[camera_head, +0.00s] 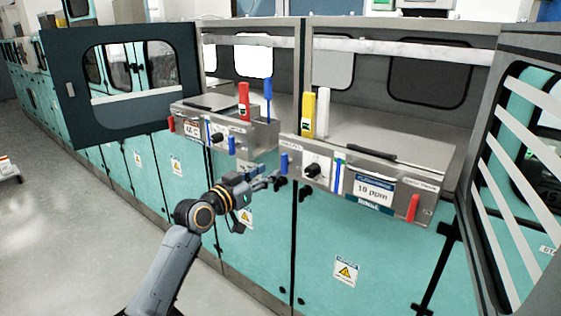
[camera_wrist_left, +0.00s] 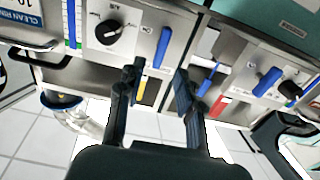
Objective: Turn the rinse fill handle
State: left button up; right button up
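The rinse module's front panel (camera_head: 330,181) carries a blue handle (camera_head: 284,163) at its left end, a black knob (camera_head: 313,170) and a red handle (camera_head: 413,208) at its right end. The small lettering by the handles is too small to read. My left gripper (camera_head: 272,181) is just below and left of the blue handle. In the left wrist view, my left gripper (camera_wrist_left: 159,72) is open, with the blue handle (camera_wrist_left: 162,47) beyond and between its fingertips, apparently untouched. The black knob (camera_wrist_left: 108,32) is beside it. My right gripper is not in view.
The neighbouring module's panel (camera_head: 208,135) is at left, with its own blue and red handles. An open hood door (camera_head: 120,90) stands beyond it. A slatted door (camera_head: 520,160) is at right. Clear floor (camera_head: 80,235) lies in front of the teal cabinets.

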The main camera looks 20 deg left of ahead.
aim_at(282, 163)
pick_arm(q)
jog(key=p+x, duration=0.1)
jog(key=x, duration=0.6)
jog(key=shift+f, duration=0.1)
grip_shut()
